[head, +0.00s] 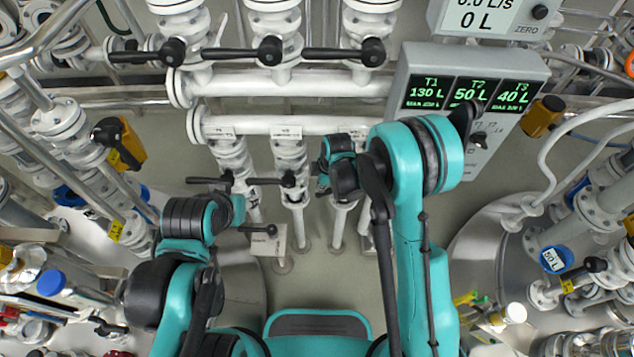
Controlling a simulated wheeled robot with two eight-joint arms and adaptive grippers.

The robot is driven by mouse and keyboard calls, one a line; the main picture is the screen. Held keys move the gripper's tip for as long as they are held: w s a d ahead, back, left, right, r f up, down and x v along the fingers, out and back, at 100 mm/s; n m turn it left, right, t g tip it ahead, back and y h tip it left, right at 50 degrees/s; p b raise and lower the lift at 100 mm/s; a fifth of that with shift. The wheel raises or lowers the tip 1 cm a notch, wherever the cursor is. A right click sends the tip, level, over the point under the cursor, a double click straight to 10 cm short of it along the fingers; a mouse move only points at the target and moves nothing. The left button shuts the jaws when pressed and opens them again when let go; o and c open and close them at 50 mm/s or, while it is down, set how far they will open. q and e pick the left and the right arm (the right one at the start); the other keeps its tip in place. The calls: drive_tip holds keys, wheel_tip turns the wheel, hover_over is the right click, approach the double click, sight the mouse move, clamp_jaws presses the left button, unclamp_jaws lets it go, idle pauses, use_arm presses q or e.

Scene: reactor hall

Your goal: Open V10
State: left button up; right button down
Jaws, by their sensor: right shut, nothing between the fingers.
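I cannot read a V10 tag on any valve. Three valves in the upper row have black levers: left (172,52), middle (270,50) and right (372,52). Below the white manifold (300,124) are more valves, with a left black lever (212,181) and a second black lever (287,180). My right gripper (324,178) is shut and empty, just right of the second lower lever. It hides part of the pipes behind it. My left arm reaches in at lower left, but its gripper fingers are not visible.
A display panel (471,60) shows T1 130 L, T2 50 L and T3 40 L. A flow meter (484,18) above it reads 0.0 L/s and 0 L. Dense pipework stands on both sides. Grey floor (345,285) is bare between my arms.

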drive_tip(key=shift+w+d+f, duration=0.15)
drive_tip(key=shift+d+f, duration=0.25)
drive_tip(key=shift+f, duration=0.15)
